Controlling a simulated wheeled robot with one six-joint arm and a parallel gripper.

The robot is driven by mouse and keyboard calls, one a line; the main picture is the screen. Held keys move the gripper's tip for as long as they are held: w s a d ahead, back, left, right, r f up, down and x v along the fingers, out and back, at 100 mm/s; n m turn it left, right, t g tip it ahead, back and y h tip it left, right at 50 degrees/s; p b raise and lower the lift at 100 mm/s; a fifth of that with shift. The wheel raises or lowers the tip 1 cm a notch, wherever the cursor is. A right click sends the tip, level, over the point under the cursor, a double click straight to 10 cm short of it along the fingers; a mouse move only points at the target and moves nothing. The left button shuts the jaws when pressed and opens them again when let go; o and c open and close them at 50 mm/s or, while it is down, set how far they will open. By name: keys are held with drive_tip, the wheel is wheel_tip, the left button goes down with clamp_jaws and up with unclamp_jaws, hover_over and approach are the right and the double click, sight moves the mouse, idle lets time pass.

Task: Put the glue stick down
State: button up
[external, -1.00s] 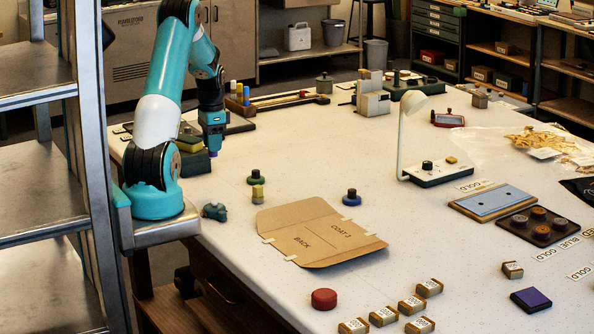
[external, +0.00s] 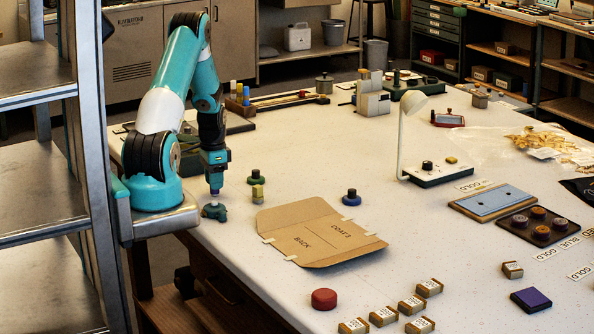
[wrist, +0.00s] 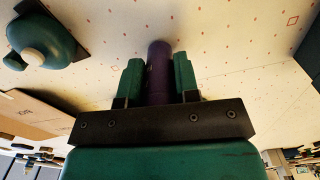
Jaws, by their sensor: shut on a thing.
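The glue stick is a dark purple cylinder (wrist: 158,62) held between the two green fingers of my gripper (wrist: 158,82) in the wrist view. In the external view, my gripper (external: 215,177) points straight down near the table's left edge, with the small purple glue stick (external: 215,189) below it. The glue stick looks upright, close above or behind a small teal object (external: 214,211) on the table (external: 300,180). I cannot tell whether its lower end touches anything.
A dark green round piece (external: 253,177) and a small yellowish jar (external: 258,193) stand just right of my gripper. A cardboard pattern (external: 320,235) lies further right and nearer the camera. A blue-topped piece (external: 351,197) stands behind it. The wrist view shows a rounded green object (wrist: 42,38) at upper left.

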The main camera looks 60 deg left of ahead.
drive_tip(key=o, duration=0.9)
drive_tip(key=shift+f, duration=0.1)
wheel_tip(320, 180, up, 12)
drive_tip(key=b, duration=0.2)
drive_tip(key=shift+r+b, duration=0.2)
drive_tip(key=shift+b, duration=0.2)
drive_tip(key=s+d+r+n+y, duration=0.2)
drive_tip(key=s+d+r+n, duration=0.1)
drive_tip(key=d+r, duration=0.55)
drive_tip(key=s+d+n, duration=0.2)
drive_tip(key=s+d, duration=0.1)
drive_tip(key=s+d+r+n+y, duration=0.1)
drive_tip(key=s+d+n, duration=0.1)
drive_tip(key=s+d, duration=0.1)
drive_tip(key=s+d+n+y, duration=0.1)
drive_tip(key=s+d+n, duration=0.1)
drive_tip(key=s+d, duration=0.1)
drive_tip(key=shift+s+d+r, duration=0.2)
drive_tip(key=shift+s+r, duration=0.1)
drive_tip(key=shift+s, duration=0.2)
